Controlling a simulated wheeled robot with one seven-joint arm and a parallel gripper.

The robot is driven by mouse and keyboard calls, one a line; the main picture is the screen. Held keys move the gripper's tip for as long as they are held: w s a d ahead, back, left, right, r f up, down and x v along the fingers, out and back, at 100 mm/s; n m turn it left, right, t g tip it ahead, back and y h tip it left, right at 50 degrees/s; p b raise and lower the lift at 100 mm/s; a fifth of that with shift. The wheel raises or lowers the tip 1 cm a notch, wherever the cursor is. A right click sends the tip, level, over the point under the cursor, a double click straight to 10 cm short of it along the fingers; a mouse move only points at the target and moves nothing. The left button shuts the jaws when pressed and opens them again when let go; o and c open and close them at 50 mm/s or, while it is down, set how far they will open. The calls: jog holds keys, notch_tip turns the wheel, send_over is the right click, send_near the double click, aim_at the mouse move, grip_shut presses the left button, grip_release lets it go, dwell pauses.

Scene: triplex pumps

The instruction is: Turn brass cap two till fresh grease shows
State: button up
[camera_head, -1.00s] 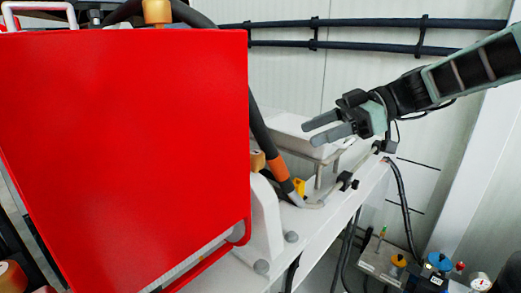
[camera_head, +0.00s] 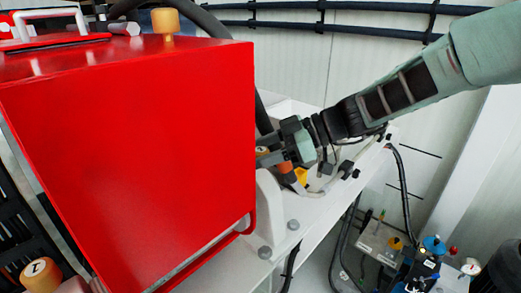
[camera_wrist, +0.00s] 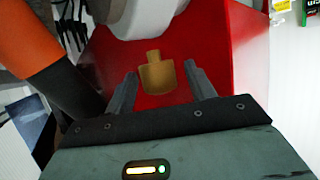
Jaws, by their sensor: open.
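A brass cap (camera_wrist: 157,78) with a narrower stub at its far end shows in the wrist view, against the red housing. My gripper (camera_wrist: 160,71) is open, with one finger on each side of the cap and visible gaps between. In the head view my gripper (camera_head: 265,157) is at the right edge of the red housing (camera_head: 150,150). Only a sliver of the cap (camera_head: 262,150) shows there, mostly hidden by my fingers. I cannot read its number, and no grease is visible.
Another brass cap, marked 1 (camera_head: 40,272), is at the lower left, and one more cap (camera_head: 165,21) stands behind the housing's top. A dark hose with an orange sleeve (camera_wrist: 30,50) runs close beside my gripper. A white frame beam (camera_head: 312,235) lies below.

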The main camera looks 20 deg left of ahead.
jog(key=c, duration=1)
jog(key=b, duration=0.3)
jog(key=shift+f, duration=0.3)
jog(key=m+t+b, duration=0.1)
jog(key=b, duration=0.2)
jog(key=shift+f+b, duration=0.15)
jog(key=shift+b, duration=0.15)
jog(key=m+t+y+b, duration=0.1)
jog(key=m+t+b, duration=0.2)
jog(key=b, duration=0.9)
jog(key=shift+t, duration=0.5)
jog(key=m+t+b, duration=0.1)
jog(key=b, duration=0.1)
jog(key=m+t+b, duration=0.1)
jog(key=b, duration=0.1)
jog(key=shift+r+m+t, duration=0.2)
jog(key=shift+m+t, duration=0.1)
jog(key=shift+r+m+t+h+b, duration=0.2)
jog(key=shift+m+t+h+b, duration=0.55)
jog(key=shift+m+t, duration=0.6)
jog(key=shift+t, duration=0.25)
